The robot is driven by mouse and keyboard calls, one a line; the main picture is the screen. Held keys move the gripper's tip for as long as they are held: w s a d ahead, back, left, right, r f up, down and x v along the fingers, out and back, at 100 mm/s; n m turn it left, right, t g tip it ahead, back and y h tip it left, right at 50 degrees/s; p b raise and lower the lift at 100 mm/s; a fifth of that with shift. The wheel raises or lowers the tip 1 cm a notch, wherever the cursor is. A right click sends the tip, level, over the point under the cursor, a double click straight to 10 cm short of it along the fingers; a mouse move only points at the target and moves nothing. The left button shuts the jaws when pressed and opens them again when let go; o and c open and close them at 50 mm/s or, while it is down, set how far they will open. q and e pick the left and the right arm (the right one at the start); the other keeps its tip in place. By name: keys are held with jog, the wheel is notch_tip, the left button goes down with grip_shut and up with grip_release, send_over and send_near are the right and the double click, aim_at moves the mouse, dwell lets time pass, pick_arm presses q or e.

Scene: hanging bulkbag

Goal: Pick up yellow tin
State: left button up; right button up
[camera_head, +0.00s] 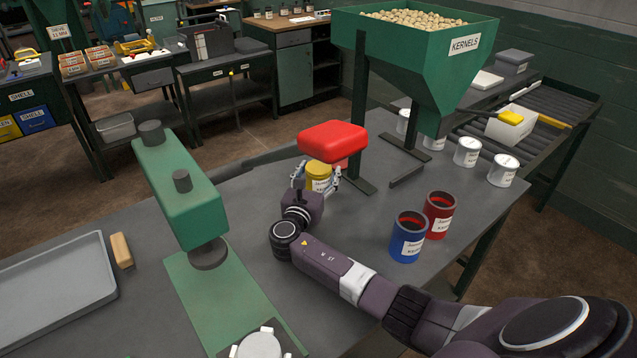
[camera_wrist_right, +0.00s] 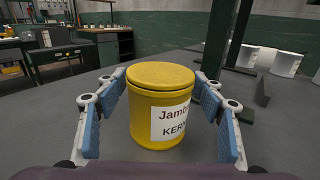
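The yellow tin (camera_head: 319,171) stands upright on the grey table, partly hidden in the head view by a red block above it. In the wrist view the tin (camera_wrist_right: 155,118) has a closed yellow lid and a white label reading "KERN…", cut off at its right. My right gripper (camera_head: 316,177) is at the tin, with one finger on each side. My left gripper is not in view.
A rounded red block (camera_head: 333,140) overhangs the tin. A green hopper (camera_head: 430,60) of kernels stands behind on legs. A blue tin (camera_head: 407,238) and a red tin (camera_head: 439,215) stand right of my arm. A green press (camera_head: 180,190) and grey tray (camera_head: 60,290) are left.

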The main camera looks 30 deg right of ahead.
jog(key=shift+f, duration=0.1)
jog(key=c, duration=1)
jog(key=shift+r, duration=0.2)
